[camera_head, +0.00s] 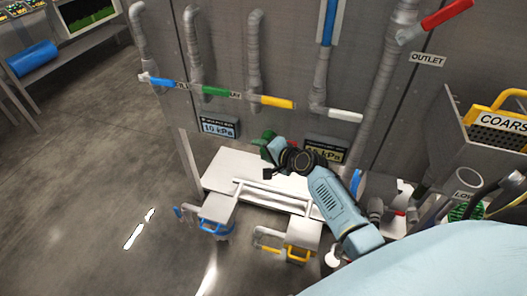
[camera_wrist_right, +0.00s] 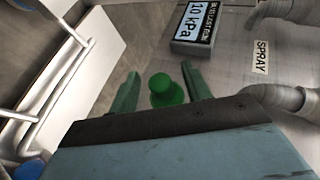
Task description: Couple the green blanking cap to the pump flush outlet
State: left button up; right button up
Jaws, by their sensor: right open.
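My right gripper (camera_head: 266,144) is over the pale bench by the grey wall in the head view. In the right wrist view its two dark green fingers (camera_wrist_right: 160,82) stand apart. A green knob-like piece, apparently the blanking cap (camera_wrist_right: 165,92), shows between them with visible gaps on both sides. I cannot tell how far it is from the fingers in depth. Green at the fingertips in the head view is too small to separate cap from fingers. I cannot pick out the pump flush outlet for certain. My left gripper is not in view.
The white bench (camera_head: 222,168) carries a white rail frame. A blue-handled unit (camera_head: 217,208) and a yellow-handled unit (camera_head: 303,240) stand in front. Wall pipes have blue, green, yellow and white levers. A grey bin (camera_head: 467,140) is at right. Floor at left is clear.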

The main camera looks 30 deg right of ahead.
grip_shut()
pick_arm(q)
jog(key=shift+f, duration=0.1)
pick_arm(e)
jog(key=shift+s+a, duration=0.1)
jog(key=shift+a, duration=0.05)
